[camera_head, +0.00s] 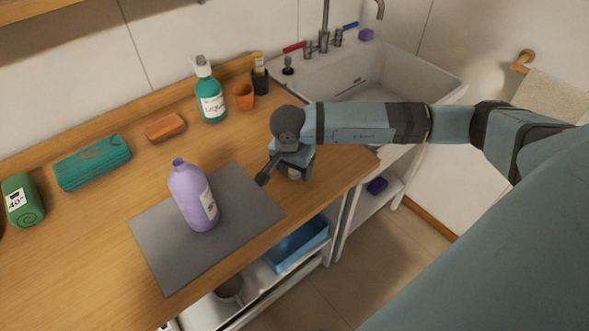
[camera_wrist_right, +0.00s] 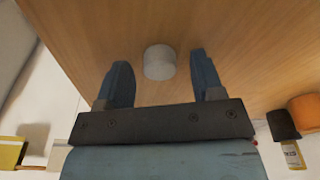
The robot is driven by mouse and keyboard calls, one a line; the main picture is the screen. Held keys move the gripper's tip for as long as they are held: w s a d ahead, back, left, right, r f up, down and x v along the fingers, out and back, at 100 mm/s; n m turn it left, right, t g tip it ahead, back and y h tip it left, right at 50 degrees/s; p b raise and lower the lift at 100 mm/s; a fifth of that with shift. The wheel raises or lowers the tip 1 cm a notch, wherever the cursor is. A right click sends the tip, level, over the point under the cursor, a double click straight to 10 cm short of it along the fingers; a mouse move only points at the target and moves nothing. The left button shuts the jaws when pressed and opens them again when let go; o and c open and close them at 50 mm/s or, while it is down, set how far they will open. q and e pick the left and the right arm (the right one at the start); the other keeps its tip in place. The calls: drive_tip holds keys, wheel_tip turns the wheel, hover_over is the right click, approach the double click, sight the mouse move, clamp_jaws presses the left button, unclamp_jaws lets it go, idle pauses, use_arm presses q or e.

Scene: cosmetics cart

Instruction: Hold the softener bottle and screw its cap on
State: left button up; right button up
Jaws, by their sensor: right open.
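The purple softener bottle (camera_head: 192,196) stands upright on a grey mat (camera_head: 151,246), its neck open at the top with no cap on it. A small whitish-grey cap (camera_wrist_right: 160,62) stands on the wooden counter in the right wrist view. It shows in part beneath the right gripper in the head view (camera_head: 294,174). My right gripper (camera_head: 283,178) is above the counter, right of the mat. Its two fingers (camera_wrist_right: 160,83) are open, one on each side of the cap, with gaps between. My left gripper is not in view.
A teal pump bottle (camera_head: 211,100), orange cup (camera_head: 243,96), orange bar (camera_head: 165,128), teal case (camera_head: 93,162) and green roll (camera_head: 21,200) stand along the back. A sink (camera_head: 362,75) is at the right. The counter's front edge is close to the gripper.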

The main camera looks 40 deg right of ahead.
drive_tip(key=shift+f, duration=0.2)
drive_tip(key=c, duration=1)
drive_tip(key=shift+o, duration=0.2)
wheel_tip(320, 180, up, 20)
drive_tip(key=b, duration=0.1)
